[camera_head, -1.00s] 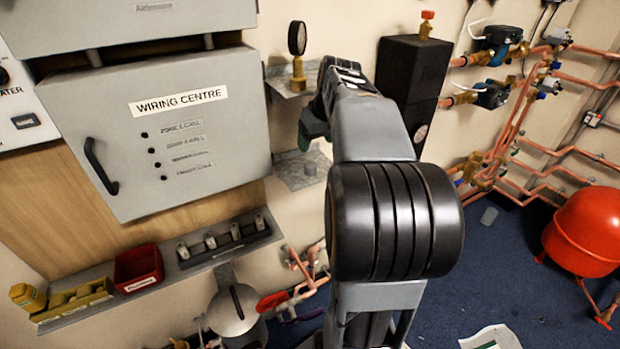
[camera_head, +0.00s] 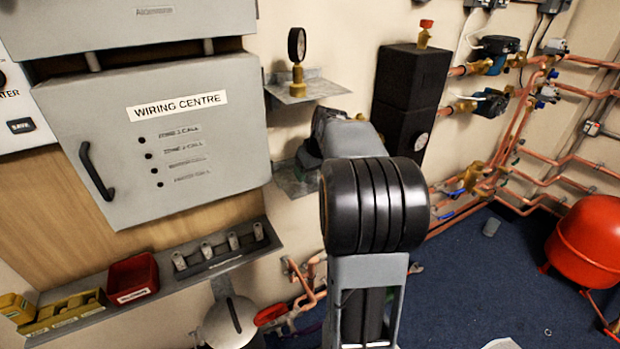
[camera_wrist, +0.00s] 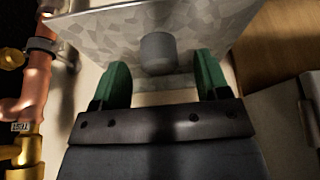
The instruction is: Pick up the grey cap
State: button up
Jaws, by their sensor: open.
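In the wrist view a small grey cylindrical cap (camera_wrist: 157,54) is at a mottled galvanised metal shelf (camera_wrist: 105,45). My gripper (camera_wrist: 163,72) is open, with one green finger to each side of the cap and a clear gap on both sides. The fingers do not touch the cap, and I cannot tell how far it lies beyond the tips. In the head view my arm hides the gripper and the cap. A lower wall shelf (camera_head: 290,180) shows partly behind my arm.
A pressure gauge (camera_head: 297,47) stands on an upper shelf (camera_head: 318,90) above my arm. A black box (camera_head: 405,95) is close on the right. The wiring centre box (camera_head: 190,190) is on the left. Copper pipe (camera_wrist: 38,75) runs beside my gripper in the wrist view.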

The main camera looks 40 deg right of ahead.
jog(key=shift+w+f, duration=0.2)
jog(key=shift+f, duration=0.25)
jog(key=shift+c, duration=0.5)
jog(key=c, duration=0.9)
